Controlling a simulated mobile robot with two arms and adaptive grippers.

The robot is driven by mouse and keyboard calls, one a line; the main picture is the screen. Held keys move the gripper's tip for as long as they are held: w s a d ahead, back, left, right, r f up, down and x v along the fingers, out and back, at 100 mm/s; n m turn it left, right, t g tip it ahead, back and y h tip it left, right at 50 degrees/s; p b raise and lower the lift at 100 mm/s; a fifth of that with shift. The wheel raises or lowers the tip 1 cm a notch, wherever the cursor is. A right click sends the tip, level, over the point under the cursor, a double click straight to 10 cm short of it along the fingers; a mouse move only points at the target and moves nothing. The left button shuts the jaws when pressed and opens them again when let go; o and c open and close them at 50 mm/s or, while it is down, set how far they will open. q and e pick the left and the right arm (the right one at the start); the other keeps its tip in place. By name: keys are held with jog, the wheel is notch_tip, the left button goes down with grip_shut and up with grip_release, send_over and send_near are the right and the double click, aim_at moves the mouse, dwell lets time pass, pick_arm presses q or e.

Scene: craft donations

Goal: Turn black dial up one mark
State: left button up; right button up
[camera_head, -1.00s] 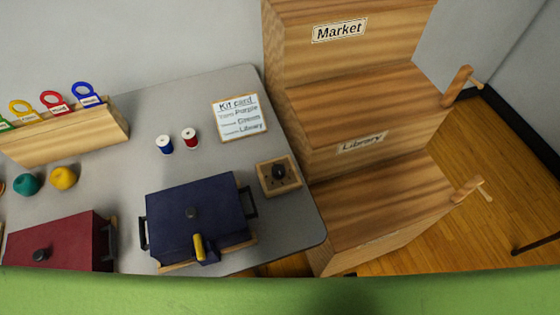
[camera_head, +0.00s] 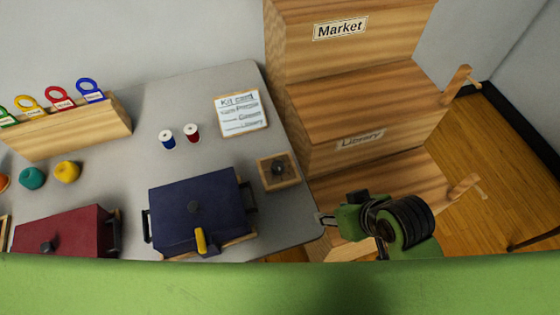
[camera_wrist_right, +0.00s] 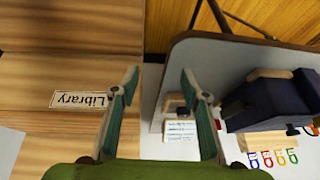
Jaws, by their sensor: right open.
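The black dial (camera_head: 279,168) sits on a small square wooden base (camera_head: 291,181) at the right edge of the grey table, in front of the kit card. In the right wrist view the dial's base (camera_wrist_right: 172,104) is partly hidden behind a fingertip. My right gripper (camera_head: 322,220) is at the table's front right corner, in front of and to the right of the dial, apart from it. In the right wrist view its two fingers (camera_wrist_right: 160,78) are spread with nothing between them. My left gripper is not in view.
A navy box (camera_head: 170,212) with a yellow-tipped latch stands left of the dial. A kit card (camera_head: 262,122) and two thread spools (camera_head: 192,132) lie behind. The stepped wooden shelf marked Library (camera_head: 330,155) and Market stands close on the right.

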jog(key=w+a+r+n+y, duration=0.25)
jog(key=w+a+r, duration=0.25)
jog(key=a, duration=0.3)
jog(key=n+g+h, duration=0.1)
jog(key=n+g, duration=0.2)
jog(key=n, duration=0.3)
send_near(278, 165)
jog(key=x, duration=0.8)
jog(key=shift+f, duration=0.25)
jog(key=shift+r, duration=0.1)
jog(key=c, duration=1.1)
